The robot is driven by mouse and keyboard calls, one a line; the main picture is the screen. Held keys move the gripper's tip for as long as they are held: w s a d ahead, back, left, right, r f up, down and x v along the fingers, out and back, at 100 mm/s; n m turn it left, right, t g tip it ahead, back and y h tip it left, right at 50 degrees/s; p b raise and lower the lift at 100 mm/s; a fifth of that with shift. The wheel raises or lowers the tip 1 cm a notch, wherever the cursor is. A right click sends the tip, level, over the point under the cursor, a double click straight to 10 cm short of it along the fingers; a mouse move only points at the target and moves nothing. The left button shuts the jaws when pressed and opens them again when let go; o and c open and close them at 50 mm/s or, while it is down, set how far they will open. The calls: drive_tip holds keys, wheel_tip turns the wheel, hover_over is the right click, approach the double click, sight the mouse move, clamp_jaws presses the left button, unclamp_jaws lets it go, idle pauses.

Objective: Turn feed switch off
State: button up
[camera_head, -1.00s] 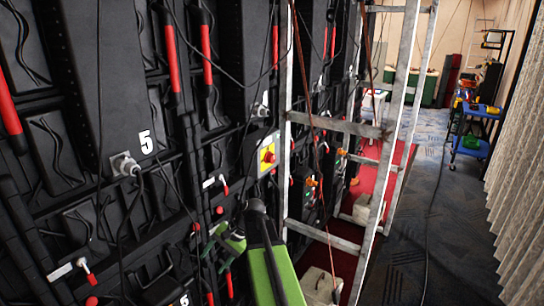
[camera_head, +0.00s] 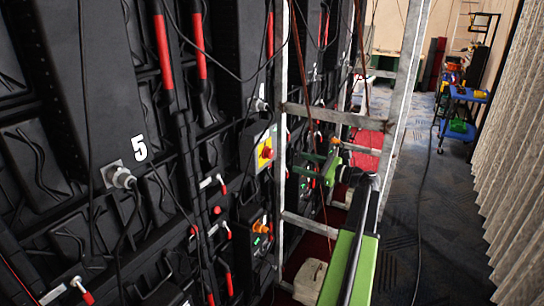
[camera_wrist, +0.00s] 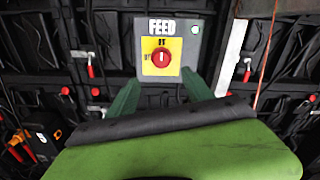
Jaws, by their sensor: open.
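The feed switch is a red round knob (camera_wrist: 161,57) on a yellow plate, on a grey box (camera_wrist: 140,38) marked FEED. A pale mark on the knob looks upright in the wrist view. In the head view the knob (camera_head: 266,153) sits on the video wall left of the ladder. My gripper (camera_wrist: 162,78) is open and empty, its two green fingers spread below the knob in the wrist view, apart from it. In the head view my gripper (camera_head: 294,163) points left toward the switch, near the ladder's left rail.
A metal ladder (camera_head: 340,116) leans by the wall, close to my arm. An orange switch (camera_head: 261,227) sits lower on the wall. Cables hang across the panels. A blue cart (camera_head: 467,94) stands far right.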

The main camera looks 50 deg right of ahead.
sight(272, 154)
drive_tip(key=x, duration=1.3)
drive_tip(key=shift+w+d, duration=0.1)
drive_tip(key=shift+w, duration=0.1)
